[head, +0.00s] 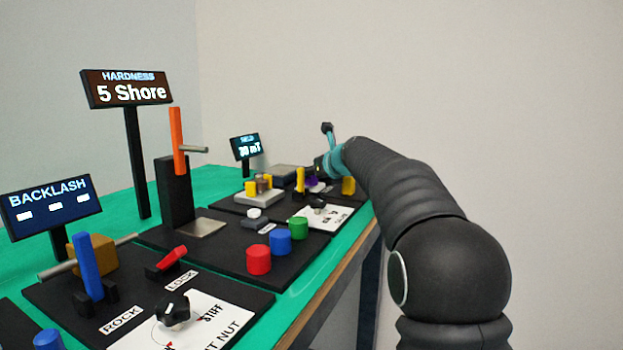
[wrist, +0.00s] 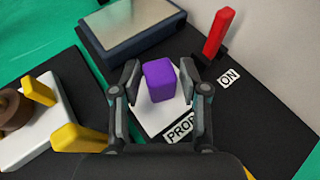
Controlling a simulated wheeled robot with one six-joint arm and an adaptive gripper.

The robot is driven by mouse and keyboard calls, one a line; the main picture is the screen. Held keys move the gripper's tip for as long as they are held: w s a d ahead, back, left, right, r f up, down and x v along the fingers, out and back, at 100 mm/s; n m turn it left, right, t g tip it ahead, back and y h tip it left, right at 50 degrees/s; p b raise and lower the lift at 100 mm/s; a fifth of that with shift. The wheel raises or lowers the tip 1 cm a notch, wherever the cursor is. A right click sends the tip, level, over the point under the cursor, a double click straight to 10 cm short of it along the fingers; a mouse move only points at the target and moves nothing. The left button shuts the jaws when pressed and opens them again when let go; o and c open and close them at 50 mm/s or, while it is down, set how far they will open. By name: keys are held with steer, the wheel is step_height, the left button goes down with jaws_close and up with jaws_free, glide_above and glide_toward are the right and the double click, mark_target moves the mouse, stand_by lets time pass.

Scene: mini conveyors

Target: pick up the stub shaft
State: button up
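I cannot tell for sure which part is the stub shaft; no label in view names one. My gripper (wrist: 160,78) is open in the wrist view, its two fingers to the left and right of a purple block (wrist: 159,80) with visible gaps. The purple block is on or above a white plate (wrist: 160,117) by a label that reads "PRO", partly hidden. In the head view my gripper (head: 321,168) is at the far end of the bench, and the purple block (head: 318,186) shows just below it.
A red lever (wrist: 218,34) stands by an "ON" label (wrist: 229,78). A grey-topped block (wrist: 140,30) lies beyond the purple block. Yellow posts (wrist: 78,138) stand at left. Red (head: 259,260), blue (head: 280,241) and green (head: 299,227) knobs stand nearer on the bench.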

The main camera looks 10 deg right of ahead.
jaws_close()
steer(key=shift+r, duration=0.15)
